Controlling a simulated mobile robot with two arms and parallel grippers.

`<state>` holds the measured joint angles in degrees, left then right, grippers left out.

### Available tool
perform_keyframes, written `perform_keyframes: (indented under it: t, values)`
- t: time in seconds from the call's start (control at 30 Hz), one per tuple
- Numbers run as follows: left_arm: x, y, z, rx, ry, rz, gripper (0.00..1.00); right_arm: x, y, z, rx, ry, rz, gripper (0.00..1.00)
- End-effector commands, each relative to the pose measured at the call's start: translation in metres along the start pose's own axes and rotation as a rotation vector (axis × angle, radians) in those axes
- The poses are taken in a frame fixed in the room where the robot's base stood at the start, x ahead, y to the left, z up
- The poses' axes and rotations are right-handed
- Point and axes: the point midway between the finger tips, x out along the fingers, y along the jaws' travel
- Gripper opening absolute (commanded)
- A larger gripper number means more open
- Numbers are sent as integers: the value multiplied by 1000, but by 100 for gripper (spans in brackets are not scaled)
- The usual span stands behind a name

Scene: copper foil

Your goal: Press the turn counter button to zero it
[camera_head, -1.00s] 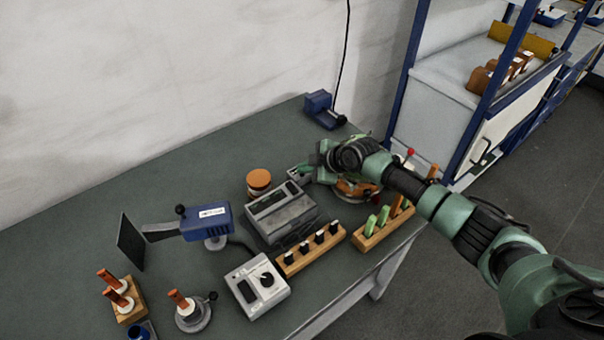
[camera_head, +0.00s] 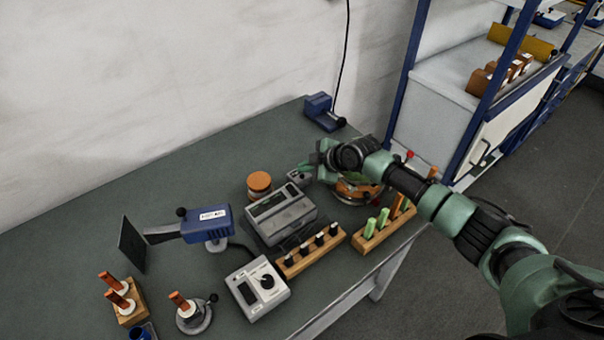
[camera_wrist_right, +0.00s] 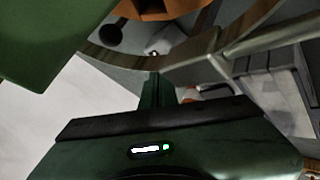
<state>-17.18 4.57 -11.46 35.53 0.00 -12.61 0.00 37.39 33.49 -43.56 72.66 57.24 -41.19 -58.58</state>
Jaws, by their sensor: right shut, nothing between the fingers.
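A small grey box (camera_head: 299,179), which looks like the turn counter, stands on the bench right behind the large grey instrument. Its button cannot be made out. My right gripper (camera_head: 306,167) is shut and empty, with its fingertips just above and beside this box; I cannot tell whether they touch it. In the right wrist view the narrow green closed fingers (camera_wrist_right: 158,90) point at a pale grey shape that I cannot identify for sure. A round winding device with an orange-brown part (camera_head: 357,190) is partly hidden under my right wrist. My left gripper is not in view.
The large grey instrument (camera_head: 281,214), an orange-brown round jar (camera_head: 259,184), a wooden rack of black-topped pieces (camera_head: 312,254) and a rack of green and brown sticks (camera_head: 383,232) crowd the area. The bench's back left (camera_head: 150,180) is clear.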

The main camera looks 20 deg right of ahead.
Motion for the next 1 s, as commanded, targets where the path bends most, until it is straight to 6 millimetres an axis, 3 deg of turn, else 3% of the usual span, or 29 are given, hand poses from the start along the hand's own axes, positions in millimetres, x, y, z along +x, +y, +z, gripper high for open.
perform_keyframes:
  t: [0.33, 0.8, 1.0]
  values:
    - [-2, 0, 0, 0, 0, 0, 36, -2, 2, -2, 0, 0, 1, 0]
    - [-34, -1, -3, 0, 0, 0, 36, -33, 25, -24, 0, 1, 2, 0]
    - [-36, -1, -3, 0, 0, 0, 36, -35, 26, -26, 0, 0, 0, 0]
